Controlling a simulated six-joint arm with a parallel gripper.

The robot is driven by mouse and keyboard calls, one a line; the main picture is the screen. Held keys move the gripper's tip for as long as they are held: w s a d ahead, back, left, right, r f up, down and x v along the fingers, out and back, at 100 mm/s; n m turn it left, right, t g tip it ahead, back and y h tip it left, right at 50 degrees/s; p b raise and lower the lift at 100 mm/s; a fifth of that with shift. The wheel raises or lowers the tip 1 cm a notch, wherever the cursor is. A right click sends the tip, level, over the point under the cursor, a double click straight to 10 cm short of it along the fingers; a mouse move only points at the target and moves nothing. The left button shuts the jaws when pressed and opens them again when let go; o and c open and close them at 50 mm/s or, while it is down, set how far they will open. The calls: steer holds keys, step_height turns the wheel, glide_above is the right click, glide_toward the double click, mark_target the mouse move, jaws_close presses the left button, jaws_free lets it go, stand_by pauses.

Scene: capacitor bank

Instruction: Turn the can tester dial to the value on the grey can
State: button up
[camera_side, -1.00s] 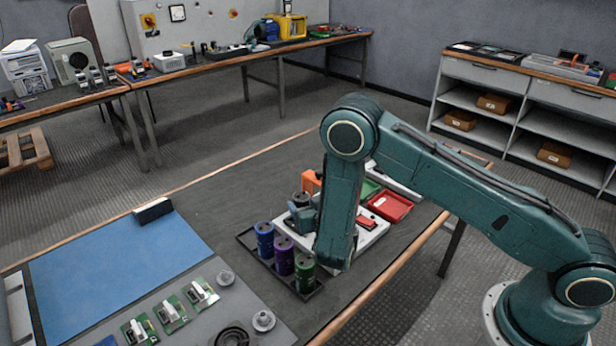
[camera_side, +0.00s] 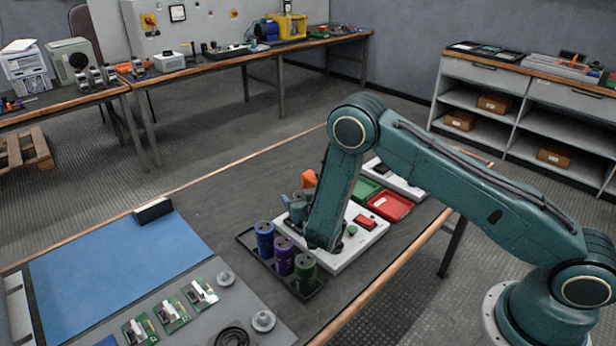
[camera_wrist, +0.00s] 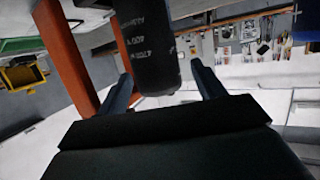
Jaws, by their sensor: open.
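In the wrist view a dark can (camera_wrist: 145,40) with white lettering, too blurred to read surely, stands between the two fingers of my gripper (camera_wrist: 160,74). The fingers are apart, with gaps on both sides of the can. In the side view my gripper (camera_side: 299,210) is mostly hidden behind my arm, low over the white tester panel (camera_side: 372,237). The panel carries a red part (camera_side: 365,222) and a green button (camera_side: 352,231). I cannot make out the dial; my arm covers part of the panel.
Blue (camera_side: 265,240), purple (camera_side: 284,256) and green (camera_side: 305,273) cans stand in a black tray (camera_side: 250,250) close left of the panel. An orange frame (camera_wrist: 68,55) stands beside the dark can. Red (camera_side: 390,205) and green (camera_side: 366,188) bins lie behind. The blue mat (camera_side: 120,265) is mostly clear.

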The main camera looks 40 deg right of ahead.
steer(key=shift+x, duration=0.95)
steer(key=shift+r, duration=0.1)
steer(key=c, duration=1.3)
steer(key=shift+c, duration=0.2)
steer(key=shift+s+r, duration=0.1)
steer(key=shift+s+a+r, duration=0.3)
steer(key=shift+s+r, duration=0.2)
steer(key=shift+r, duration=0.05)
steer(key=shift+c, duration=0.6)
steer(key=v, duration=0.4)
steer(key=r+v, duration=0.1)
steer(key=v, duration=0.4)
steer(key=r+v, duration=0.1)
steer(key=v, duration=0.4)
steer(key=shift+w+d+r, duration=0.25)
steer(key=shift+r, duration=0.05)
jaws_close()
steer(key=shift+r, duration=0.15)
